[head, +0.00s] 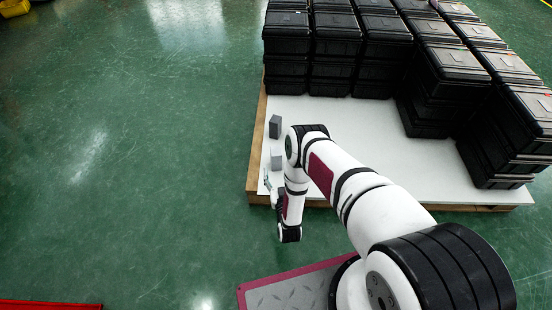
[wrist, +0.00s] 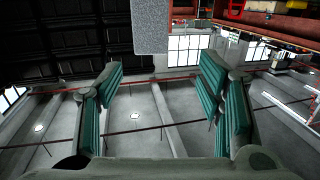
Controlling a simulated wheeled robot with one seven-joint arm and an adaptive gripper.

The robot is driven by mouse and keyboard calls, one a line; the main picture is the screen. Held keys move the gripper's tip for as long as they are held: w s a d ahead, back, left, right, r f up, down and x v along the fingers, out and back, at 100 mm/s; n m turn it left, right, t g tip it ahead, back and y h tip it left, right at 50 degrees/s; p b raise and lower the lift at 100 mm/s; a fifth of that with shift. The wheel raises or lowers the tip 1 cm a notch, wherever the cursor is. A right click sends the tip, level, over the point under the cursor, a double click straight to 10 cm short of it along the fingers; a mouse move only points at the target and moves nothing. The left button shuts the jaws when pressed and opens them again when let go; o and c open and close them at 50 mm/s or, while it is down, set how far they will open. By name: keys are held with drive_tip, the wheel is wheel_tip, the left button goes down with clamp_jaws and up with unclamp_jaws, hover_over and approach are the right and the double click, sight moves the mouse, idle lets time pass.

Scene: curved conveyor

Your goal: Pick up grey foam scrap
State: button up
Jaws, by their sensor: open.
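Two small grey blocks stand on the pallet's white top near its left edge in the head view: a darker one (head: 275,126) farther off and a lighter one (head: 277,158) nearer. Either could be the grey foam scrap; I cannot tell for certain. My gripper (head: 268,181) is just on the near side of the lighter block, partly hidden by my arm. In the wrist view my gripper (wrist: 163,70) is open, with green pads apart and nothing between them. A speckled grey block (wrist: 150,27) shows beyond the fingertips, between their lines and cut off by the top edge.
Stacks of black crates (head: 335,45) fill the back and right of the wooden-edged pallet (head: 420,185). The white top between the blocks and the crates is bare. Green floor to the left is open. A red-edged item (head: 50,305) lies at bottom left.

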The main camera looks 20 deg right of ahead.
sight(277, 158)
drive_tip(key=shift+s+d+f, duration=0.1)
drive_tip(key=shift+s+f, duration=0.15)
drive_tip(key=shift+s, duration=0.35)
drive_tip(key=shift+s+d+f, duration=0.1)
drive_tip(key=shift+s+f, duration=0.15)
drive_tip(key=shift+s, duration=0.35)
drive_tip(key=w+b, duration=0.1)
drive_tip(key=w, duration=0.1)
drive_tip(key=w+b, duration=0.1)
drive_tip(key=w, duration=0.2)
drive_tip(key=w+d+b, duration=0.1)
drive_tip(key=w, duration=0.2)
drive_tip(key=shift+w+d+b, duration=0.25)
drive_tip(key=shift+w+b, duration=0.55)
drive_tip(key=shift+w, duration=0.55)
drive_tip(key=shift+w+d+b, duration=0.2)
drive_tip(key=shift+w+b, duration=0.6)
drive_tip(key=shift+w, duration=0.5)
drive_tip(key=c, duration=0.8)
